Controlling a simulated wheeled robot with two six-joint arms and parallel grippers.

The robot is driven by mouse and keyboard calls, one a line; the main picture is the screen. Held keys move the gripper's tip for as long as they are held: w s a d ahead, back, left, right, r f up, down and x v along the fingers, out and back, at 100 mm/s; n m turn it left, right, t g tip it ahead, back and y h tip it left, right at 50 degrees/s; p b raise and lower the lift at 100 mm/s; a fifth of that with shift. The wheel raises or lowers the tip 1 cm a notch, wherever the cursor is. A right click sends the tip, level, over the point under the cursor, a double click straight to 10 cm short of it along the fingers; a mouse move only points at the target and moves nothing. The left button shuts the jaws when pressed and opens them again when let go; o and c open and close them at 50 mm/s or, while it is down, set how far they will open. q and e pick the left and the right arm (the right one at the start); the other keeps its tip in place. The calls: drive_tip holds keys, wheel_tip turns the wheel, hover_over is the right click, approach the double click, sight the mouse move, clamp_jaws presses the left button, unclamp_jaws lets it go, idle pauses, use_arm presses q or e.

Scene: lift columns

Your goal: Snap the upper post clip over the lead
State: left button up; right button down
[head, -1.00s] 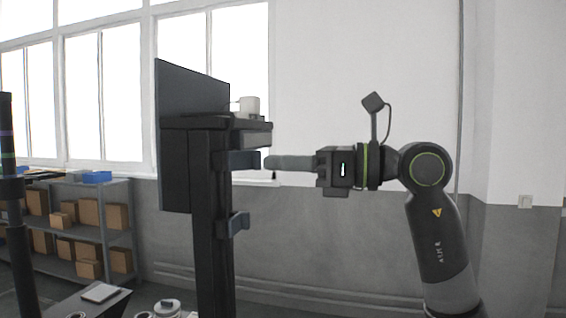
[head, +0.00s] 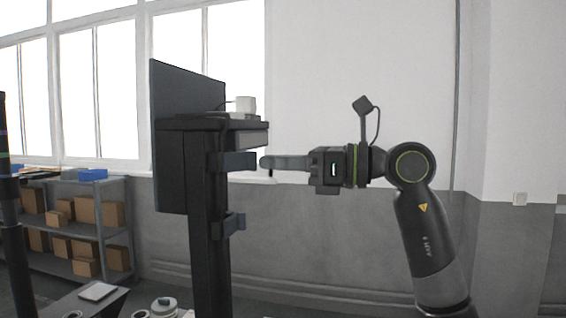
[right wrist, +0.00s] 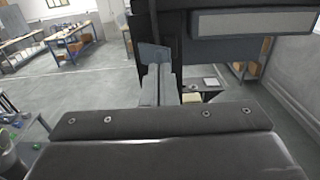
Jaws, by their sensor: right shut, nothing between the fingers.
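The upper post clip (head: 238,161) is a blue-grey bracket on the right side of a dark upright post (head: 208,250), just below its top shelf. It also shows in the right wrist view (right wrist: 154,54), ahead of the fingers. A similar lower clip (head: 234,224) sits further down. My right gripper (head: 264,162) is shut and empty, its fingertips level with the upper clip and close to its right end; I cannot tell whether they touch. A small dark piece hangs below the fingertips; I cannot tell whether it is the lead. My left gripper is not in view.
A dark flat panel (head: 185,130) stands behind the post. A white cup (head: 246,105) stands on the top shelf. A rack with cardboard boxes (head: 83,209) is at the left under the windows. The space right of the clips, below my right arm, is clear.

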drive_tip(key=shift+w+a, duration=0.1)
drive_tip(key=shift+a, duration=0.35)
drive_tip(key=shift+w+a, duration=0.2)
drive_tip(key=shift+d, duration=0.1)
drive_tip(key=shift+s+d, duration=0.4)
drive_tip(key=shift+d, duration=0.1)
drive_tip(key=b+v, duration=0.1)
drive_tip(key=v, duration=0.4)
drive_tip(key=shift+d, duration=0.2)
drive_tip(key=shift+w+a+f, duration=0.1)
